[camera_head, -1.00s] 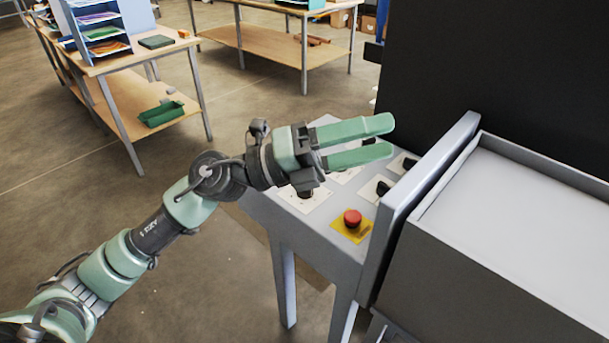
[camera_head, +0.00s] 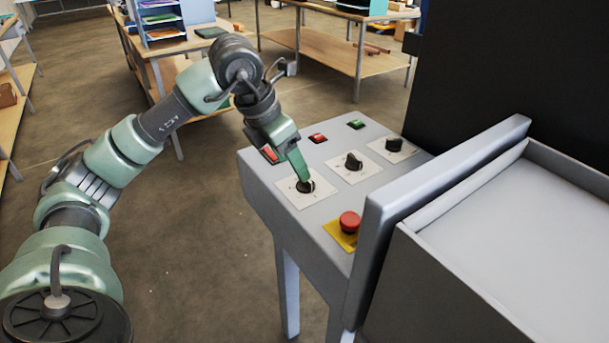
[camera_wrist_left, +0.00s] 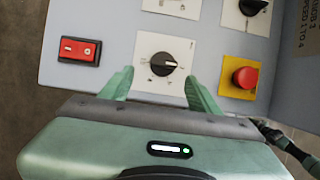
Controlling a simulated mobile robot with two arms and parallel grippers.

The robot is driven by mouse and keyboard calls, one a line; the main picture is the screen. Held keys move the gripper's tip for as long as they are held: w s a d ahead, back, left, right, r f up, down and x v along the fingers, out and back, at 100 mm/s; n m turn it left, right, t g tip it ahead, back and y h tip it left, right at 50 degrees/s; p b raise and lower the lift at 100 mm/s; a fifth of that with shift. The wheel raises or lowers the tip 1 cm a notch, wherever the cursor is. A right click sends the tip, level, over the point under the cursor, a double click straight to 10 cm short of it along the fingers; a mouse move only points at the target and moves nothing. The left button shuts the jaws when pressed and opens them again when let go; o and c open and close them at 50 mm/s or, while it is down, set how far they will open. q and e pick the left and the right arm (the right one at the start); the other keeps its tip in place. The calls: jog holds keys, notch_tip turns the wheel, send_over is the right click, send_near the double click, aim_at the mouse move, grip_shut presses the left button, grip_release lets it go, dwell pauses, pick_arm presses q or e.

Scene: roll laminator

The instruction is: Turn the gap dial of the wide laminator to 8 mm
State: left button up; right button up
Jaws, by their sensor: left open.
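The control panel (camera_head: 322,212) of the laminator carries three black dials on white plates. The nearest dial (camera_head: 306,186) is partly hidden by my left gripper (camera_head: 300,176) in the head view. In the left wrist view this dial (camera_wrist_left: 163,64) sits between and just beyond the two fingertips of my left gripper (camera_wrist_left: 160,82). The fingers are open, one on each side, and I cannot tell whether they touch it. The dial's scale marks are too small to read. The other dials are the middle one (camera_head: 353,161) and the far one (camera_head: 394,145). My right gripper is not in view.
A red emergency button (camera_head: 349,222) on a yellow plate stands near the dials. A red rocker switch (camera_wrist_left: 79,49) is left of the dial in the wrist view. Red (camera_head: 318,138) and green (camera_head: 356,124) switches lie farther back. The raised side wall (camera_head: 440,190) borders the panel.

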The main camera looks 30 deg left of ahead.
aim_at(302, 186)
pick_arm(q)
jog(key=x, duration=0.4)
jog(key=shift+w+d, duration=0.4)
jog(key=shift+f, duration=0.4)
jog(key=shift+a, duration=0.1)
grip_shut()
